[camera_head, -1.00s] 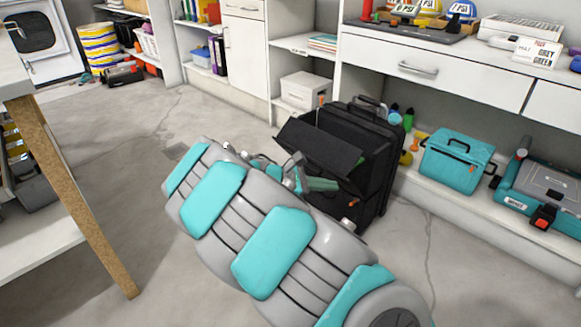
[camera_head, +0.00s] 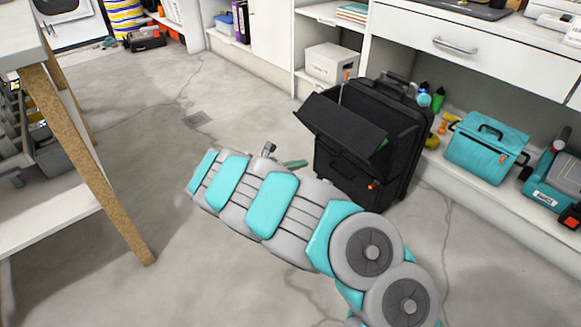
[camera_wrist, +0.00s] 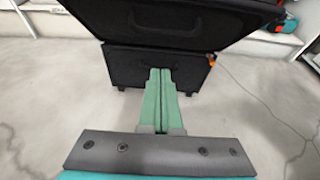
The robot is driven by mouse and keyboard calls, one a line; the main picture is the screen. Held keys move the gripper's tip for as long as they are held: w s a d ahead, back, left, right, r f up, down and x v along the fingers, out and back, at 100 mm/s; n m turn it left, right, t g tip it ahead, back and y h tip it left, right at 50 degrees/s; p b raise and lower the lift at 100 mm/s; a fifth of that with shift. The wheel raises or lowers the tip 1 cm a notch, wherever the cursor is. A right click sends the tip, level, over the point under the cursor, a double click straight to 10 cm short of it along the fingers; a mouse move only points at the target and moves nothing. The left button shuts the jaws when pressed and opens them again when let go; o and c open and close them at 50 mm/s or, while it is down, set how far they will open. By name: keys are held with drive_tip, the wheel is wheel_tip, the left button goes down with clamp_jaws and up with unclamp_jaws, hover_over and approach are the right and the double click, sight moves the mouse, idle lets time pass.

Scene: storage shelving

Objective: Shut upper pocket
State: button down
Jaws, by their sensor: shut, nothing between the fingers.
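A black suitcase (camera_head: 385,160) stands upright on the floor in front of the shelving. Its upper pocket flap (camera_head: 345,125) hangs open, tilted outward toward the left. The lower front of the case looks closed. In the wrist view the flap (camera_wrist: 165,25) spans the top, with the lower front (camera_wrist: 175,65) beneath it. My gripper (camera_wrist: 160,72) is shut and empty, its green fingers together, pointing at the case just below the flap. I cannot tell whether the fingertips touch it. In the head view my arm hides most of the gripper; a green finger (camera_head: 295,164) shows left of the case.
A teal toolbox (camera_head: 485,148) and other tools sit on the low shelf to the right. A white box (camera_head: 330,62) is behind the case. A workbench leg (camera_head: 90,165) stands at left. The floor (camera_head: 150,130) between is clear.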

drive_tip(key=w+d, duration=0.3)
drive_tip(key=d, duration=0.2)
drive_tip(key=shift+w+d+r+b, duration=0.25)
drive_tip(key=shift+w+r+b, duration=0.1)
drive_tip(key=shift+r, duration=0.05)
drive_tip(key=shift+w+d+r+y+p, duration=0.15)
drive_tip(key=shift+r+p, duration=0.15)
drive_tip(key=shift+p, duration=0.15)
drive_tip(key=shift+d+r+y+p, duration=0.15)
drive_tip(key=shift+r+p, duration=0.1)
drive_tip(key=shift+p, duration=0.2)
